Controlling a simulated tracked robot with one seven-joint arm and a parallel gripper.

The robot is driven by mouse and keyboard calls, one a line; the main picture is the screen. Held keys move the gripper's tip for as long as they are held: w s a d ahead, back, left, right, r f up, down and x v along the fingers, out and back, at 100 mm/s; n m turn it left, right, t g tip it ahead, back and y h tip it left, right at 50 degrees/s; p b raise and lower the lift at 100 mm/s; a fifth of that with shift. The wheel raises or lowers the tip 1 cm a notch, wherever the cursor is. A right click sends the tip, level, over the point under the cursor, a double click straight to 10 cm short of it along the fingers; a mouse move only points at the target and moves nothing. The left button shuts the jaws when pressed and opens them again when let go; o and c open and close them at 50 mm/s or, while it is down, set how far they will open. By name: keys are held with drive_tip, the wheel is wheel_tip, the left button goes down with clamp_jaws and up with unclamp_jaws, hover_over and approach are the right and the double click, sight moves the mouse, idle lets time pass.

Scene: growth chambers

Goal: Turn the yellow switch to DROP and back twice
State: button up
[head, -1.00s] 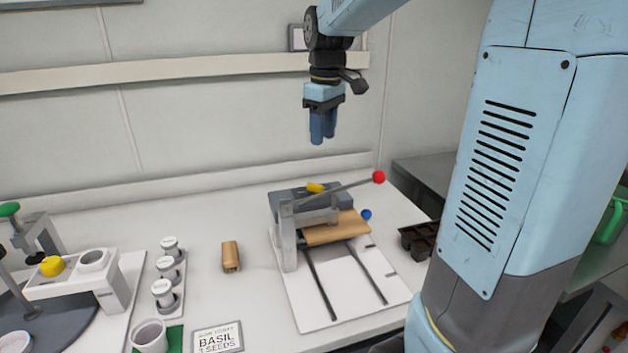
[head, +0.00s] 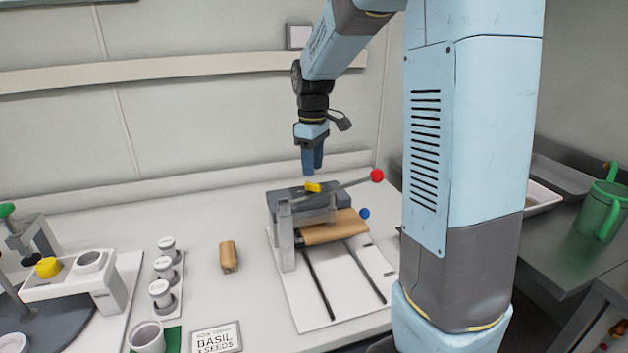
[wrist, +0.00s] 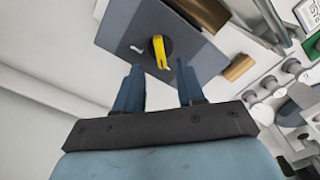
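The yellow switch (head: 313,187) sits on top of the dark grey box (head: 283,203) at the back of the press-like device on the table. In the wrist view the yellow switch (wrist: 160,52) is a bar on a dark round base, on the box's flat grey face (wrist: 135,25). My gripper (head: 313,172) points down just above the switch. In the wrist view my gripper (wrist: 158,72) has its two blue fingers spread apart with nothing between them. The switch shows just beyond the fingertips, roughly in line with the gap. I cannot read any DROP label.
A lever with a red ball (head: 377,175) slopes up to the right beside the switch. A blue knob (head: 364,213) and a brown board (head: 335,228) are in front. A wooden block (head: 228,257), white-lidded jars (head: 160,290) and a basil seeds card (head: 216,340) stand to the left.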

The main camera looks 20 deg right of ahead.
sight(313, 184)
drive_tip(key=shift+f, duration=2.55)
clamp_jaws()
drive_tip(key=shift+d, duration=0.1)
